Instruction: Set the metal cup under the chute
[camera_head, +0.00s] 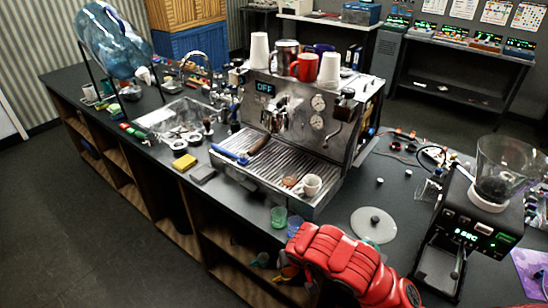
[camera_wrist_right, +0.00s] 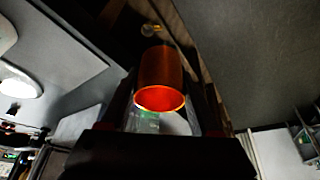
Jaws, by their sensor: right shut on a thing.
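My right arm reaches in from the bottom right in the head view, and its red forearm hides the gripper there. In the right wrist view my right gripper (camera_wrist_right: 162,100) is shut on a cup-shaped cylinder, which I take as the metal cup (camera_wrist_right: 160,68). It looks orange-red, with a bright rim towards the camera. The coffee grinder (camera_head: 468,222) with a clear hopper (camera_head: 508,168) and green display stands at the right of the counter. Its chute is too small and dark to make out clearly. My left gripper is not in view.
The espresso machine (camera_head: 300,112) stands mid-counter with cups on top and a white cup (camera_head: 312,186) on its drip tray. Cables and small parts lie behind the grinder.

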